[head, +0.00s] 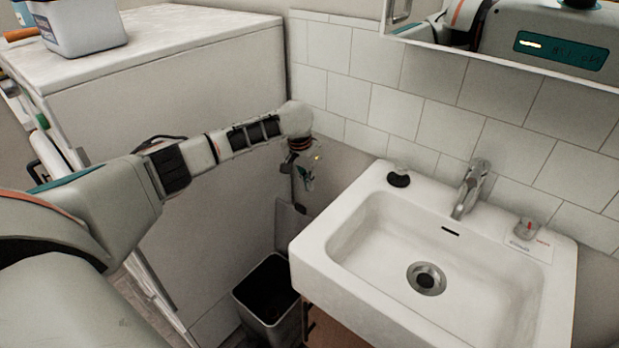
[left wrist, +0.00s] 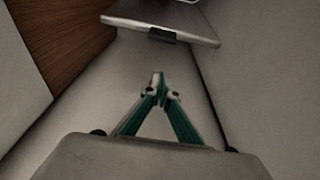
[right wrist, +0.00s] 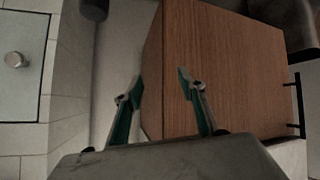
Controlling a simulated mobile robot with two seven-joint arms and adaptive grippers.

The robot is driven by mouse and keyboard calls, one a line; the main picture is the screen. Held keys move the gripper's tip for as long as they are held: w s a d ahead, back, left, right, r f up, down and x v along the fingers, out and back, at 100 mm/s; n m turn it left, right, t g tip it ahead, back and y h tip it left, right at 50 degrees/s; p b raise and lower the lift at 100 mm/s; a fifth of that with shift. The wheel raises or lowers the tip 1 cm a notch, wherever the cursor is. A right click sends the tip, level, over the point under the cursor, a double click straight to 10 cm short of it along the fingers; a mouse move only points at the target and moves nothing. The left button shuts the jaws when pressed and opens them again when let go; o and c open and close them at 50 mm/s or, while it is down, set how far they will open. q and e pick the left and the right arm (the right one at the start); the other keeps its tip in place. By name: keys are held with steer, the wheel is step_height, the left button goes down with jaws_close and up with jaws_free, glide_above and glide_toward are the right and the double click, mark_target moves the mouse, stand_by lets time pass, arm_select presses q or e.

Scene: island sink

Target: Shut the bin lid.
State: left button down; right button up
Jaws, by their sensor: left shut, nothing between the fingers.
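The bin (head: 270,300) stands on the floor between the white cabinet and the sink. Its top is open and its inside is dark. Its grey lid (head: 289,220) stands raised behind the opening, close to the wall. My left gripper (head: 305,178) points down above the lid, apart from it as far as I can tell. In the left wrist view its fingertips (left wrist: 158,78) are shut with nothing between them. A pale flat panel with a dark tab (left wrist: 165,30), probably the lid, lies beyond them. My right gripper (right wrist: 158,82) is open and empty in the right wrist view.
A white sink (head: 350,240) with a tap (head: 470,188) is right of the bin. A white cabinet (head: 180,90) is on the left, leaving a narrow gap. A brown wooden cabinet (right wrist: 220,60) is close ahead of my right gripper.

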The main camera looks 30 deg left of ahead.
arm_select(q)
steer(key=s+f, duration=0.2)
steer(key=s, duration=0.1)
steer(key=shift+s+a+f, duration=0.15)
steer(key=shift+f, duration=0.1)
arm_select(e)
steer(key=shift+w+a+r, duration=0.15)
steer(key=shift+w, duration=0.15)
